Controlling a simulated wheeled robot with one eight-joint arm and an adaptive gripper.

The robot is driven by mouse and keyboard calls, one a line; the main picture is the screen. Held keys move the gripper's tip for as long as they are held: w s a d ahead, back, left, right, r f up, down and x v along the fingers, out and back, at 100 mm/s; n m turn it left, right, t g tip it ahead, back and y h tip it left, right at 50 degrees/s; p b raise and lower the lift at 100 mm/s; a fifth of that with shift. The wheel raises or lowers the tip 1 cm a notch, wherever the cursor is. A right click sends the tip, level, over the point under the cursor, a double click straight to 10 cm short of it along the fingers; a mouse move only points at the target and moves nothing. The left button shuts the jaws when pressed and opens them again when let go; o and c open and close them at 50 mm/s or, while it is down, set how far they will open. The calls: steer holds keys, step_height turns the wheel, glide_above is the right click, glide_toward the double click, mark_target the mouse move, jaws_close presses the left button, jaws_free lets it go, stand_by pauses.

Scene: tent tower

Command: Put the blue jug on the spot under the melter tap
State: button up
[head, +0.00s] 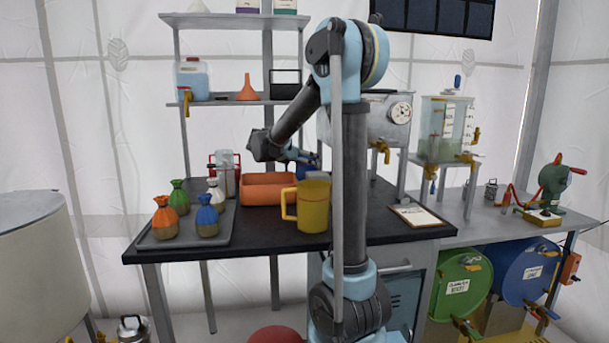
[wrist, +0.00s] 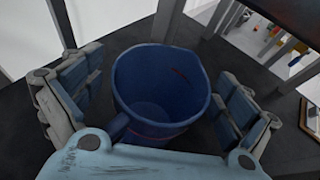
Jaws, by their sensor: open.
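The blue jug (wrist: 150,84) stands upright on the dark bench top in the wrist view, seen from above with its mouth open and its handle at the lower left. My gripper (wrist: 160,100) is open, with one finger on each side of the jug and gaps showing between. In the head view my gripper (head: 298,156) is low over the back of the bench, and only a bit of the jug (head: 311,168) shows behind the yellow jug. The melter (head: 388,118) is a metal box with a dial and a brass tap (head: 381,148). The spot under the tap is mostly hidden by my arm.
A grey tray (head: 160,240) with several small tied bags is at left. A clipboard (head: 418,216) lies at the right of the dark bench.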

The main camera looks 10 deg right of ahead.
steer(key=c, duration=1.6)
